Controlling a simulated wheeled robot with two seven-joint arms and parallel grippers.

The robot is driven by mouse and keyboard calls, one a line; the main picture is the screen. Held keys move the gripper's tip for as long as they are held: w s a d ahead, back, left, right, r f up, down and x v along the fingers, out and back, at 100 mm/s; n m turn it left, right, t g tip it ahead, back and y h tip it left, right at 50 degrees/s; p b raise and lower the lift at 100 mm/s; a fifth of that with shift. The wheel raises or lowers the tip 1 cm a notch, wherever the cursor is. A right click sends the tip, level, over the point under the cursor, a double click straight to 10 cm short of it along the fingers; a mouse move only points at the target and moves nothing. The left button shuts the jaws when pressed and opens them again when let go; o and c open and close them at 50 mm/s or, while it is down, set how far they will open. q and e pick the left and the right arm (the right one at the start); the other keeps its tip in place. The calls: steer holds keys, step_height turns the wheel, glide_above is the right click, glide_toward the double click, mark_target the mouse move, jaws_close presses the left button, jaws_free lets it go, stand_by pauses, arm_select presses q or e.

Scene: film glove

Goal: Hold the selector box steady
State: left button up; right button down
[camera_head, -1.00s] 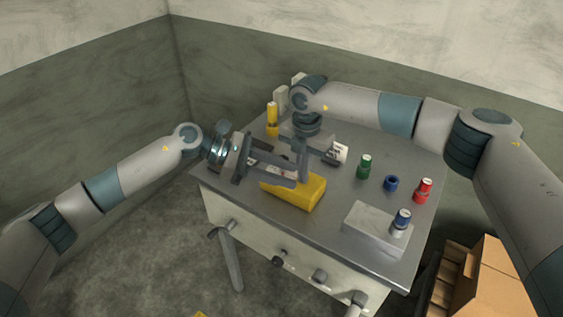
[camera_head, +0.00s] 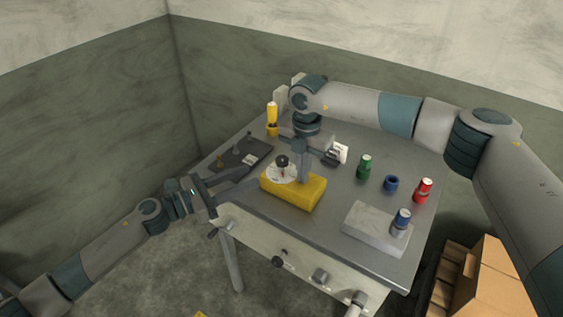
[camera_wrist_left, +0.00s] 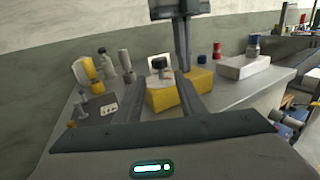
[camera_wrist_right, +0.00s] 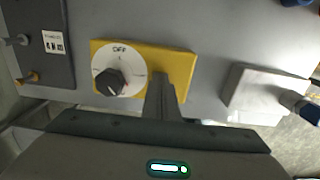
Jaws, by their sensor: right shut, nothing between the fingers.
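The yellow selector box (camera_head: 308,193) sits near the front edge of the grey table, with a white dial and a black knob (camera_head: 282,161) on top. In the right wrist view the dial reads OFF at its top edge, and the knob (camera_wrist_right: 109,83) is uncovered. My right gripper (camera_head: 303,180) is shut and empty, pointing down at the box top beside the dial; whether it touches is unclear. My left gripper (camera_head: 252,175) is open and empty, left of the box and apart from it. Its spread fingers frame the box (camera_wrist_left: 165,97) in the left wrist view.
A dark plate (camera_head: 243,153) with small posts lies at the table's left. Green (camera_head: 364,166) and red (camera_head: 424,190) cans, a blue ring (camera_head: 391,183) and a pale block (camera_head: 372,228) bearing a blue can (camera_head: 402,218) stand to the right. A yellow bottle (camera_head: 272,115) stands behind.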

mark_target(277, 164)
arm_select(q)
steer(key=shift+w+d, duration=0.1)
stand_by(0.3)
steer(key=x, duration=1.1)
steer(key=shift+w+d+f, duration=0.1)
steer(key=shift+w+d, duration=0.15)
steer(key=shift+d, duration=0.05)
steer(key=c, duration=0.8)
